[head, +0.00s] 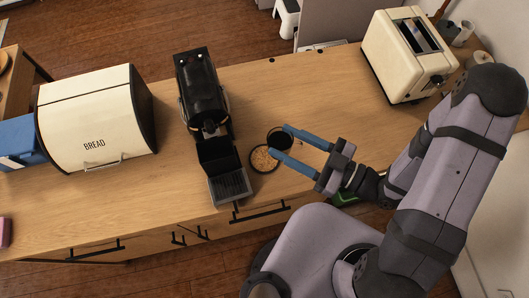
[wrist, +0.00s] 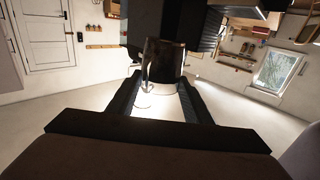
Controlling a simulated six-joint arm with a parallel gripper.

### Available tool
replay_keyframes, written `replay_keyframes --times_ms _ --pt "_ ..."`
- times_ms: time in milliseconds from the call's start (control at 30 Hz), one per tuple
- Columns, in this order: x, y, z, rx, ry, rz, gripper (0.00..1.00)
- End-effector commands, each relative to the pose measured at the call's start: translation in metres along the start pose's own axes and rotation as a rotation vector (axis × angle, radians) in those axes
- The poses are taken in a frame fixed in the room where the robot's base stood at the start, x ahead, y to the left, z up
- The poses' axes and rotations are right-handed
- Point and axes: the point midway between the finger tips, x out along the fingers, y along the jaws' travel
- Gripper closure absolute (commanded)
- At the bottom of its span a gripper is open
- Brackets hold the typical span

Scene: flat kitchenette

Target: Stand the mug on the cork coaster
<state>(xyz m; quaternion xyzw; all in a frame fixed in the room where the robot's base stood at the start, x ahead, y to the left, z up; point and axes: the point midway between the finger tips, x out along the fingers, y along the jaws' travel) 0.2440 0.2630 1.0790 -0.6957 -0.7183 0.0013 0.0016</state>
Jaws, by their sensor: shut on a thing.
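My gripper (head: 280,141) has its two blue fingers closed on a dark mug (head: 277,137), one finger on each side. In the wrist view the mug (wrist: 163,62) is a glossy dark cylinder between the dark fingers (wrist: 159,88). The round cork coaster (head: 262,160) lies on the wooden counter, with a dark rim. In the head view the mug shows just above and right of the coaster, and the nearer finger overlaps the coaster's right part. I cannot tell the mug's height over the counter.
A black coffee machine (head: 203,100) with a drip tray (head: 230,186) stands just left of the coaster. A cream bread bin (head: 95,115) stands at the left, a cream toaster (head: 403,52) at the upper right. The counter between coffee machine and toaster (head: 310,85) is clear.

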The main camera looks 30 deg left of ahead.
Motion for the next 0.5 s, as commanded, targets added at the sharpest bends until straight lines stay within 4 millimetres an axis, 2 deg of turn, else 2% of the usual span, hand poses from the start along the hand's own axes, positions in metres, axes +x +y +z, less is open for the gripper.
replay_keyframes --times_ms 133,367,500 --pt "-0.0001 -0.0048 0.0066 0.003 0.001 0.010 0.83" --pt "-0.0001 -0.0015 0.0058 0.003 0.002 0.032 0.83" --pt "-0.0001 -0.0015 0.0118 0.003 0.002 0.032 0.83"
